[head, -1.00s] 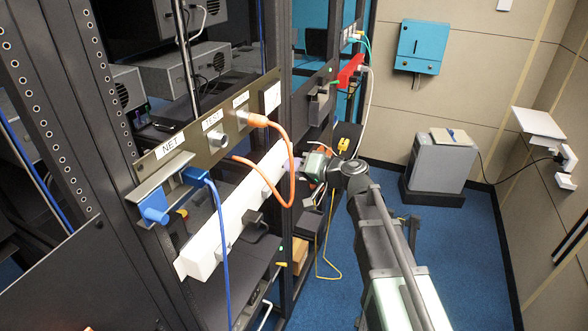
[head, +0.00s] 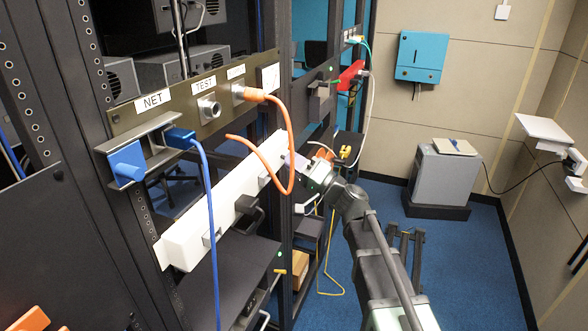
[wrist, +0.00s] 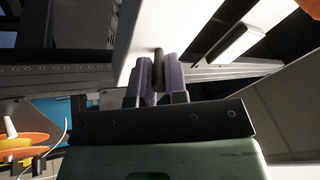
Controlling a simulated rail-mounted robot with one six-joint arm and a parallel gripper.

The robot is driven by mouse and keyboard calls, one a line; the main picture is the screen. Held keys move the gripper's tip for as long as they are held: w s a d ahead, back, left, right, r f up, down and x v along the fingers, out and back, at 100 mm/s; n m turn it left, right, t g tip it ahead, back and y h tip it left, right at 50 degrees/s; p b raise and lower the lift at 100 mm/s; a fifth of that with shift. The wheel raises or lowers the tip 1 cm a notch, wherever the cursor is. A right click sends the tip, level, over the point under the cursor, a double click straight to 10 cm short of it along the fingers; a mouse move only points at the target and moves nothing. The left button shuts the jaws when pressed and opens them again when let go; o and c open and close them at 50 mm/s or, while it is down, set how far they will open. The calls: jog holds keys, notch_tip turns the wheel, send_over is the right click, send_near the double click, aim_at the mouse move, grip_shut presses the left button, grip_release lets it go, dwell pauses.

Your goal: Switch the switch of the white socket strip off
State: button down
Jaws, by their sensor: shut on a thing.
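The white socket strip (head: 185,242) runs along the front of the rack, with dark plugs in it. It also fills the upper middle of the wrist view (wrist: 190,22). My gripper (head: 291,160) is at the strip's far end, partly behind the orange cable in the head view. In the wrist view, my gripper's purple pads (wrist: 160,78) are closed on a thin dark lever, the switch (wrist: 159,54), standing against the strip. The switch is hidden in the head view, and I cannot tell its position.
An orange cable (head: 289,140) loops in front of the strip near my gripper. A blue cable (head: 211,220) hangs over the strip's near part. A panel with NET and TEST labels (head: 180,118) is above. Blue floor (head: 465,270) is open at right.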

dwell(0.4)
jog(key=c, duration=1.1)
grip_release()
jog(key=shift+c, duration=0.2)
jog(key=b+v, duration=0.4)
jog(key=v, duration=0.6)
jog(key=shift+s+d+f, duration=0.15)
jog(key=shift+s+d, duration=0.05)
jog(key=shift+d, duration=0.15)
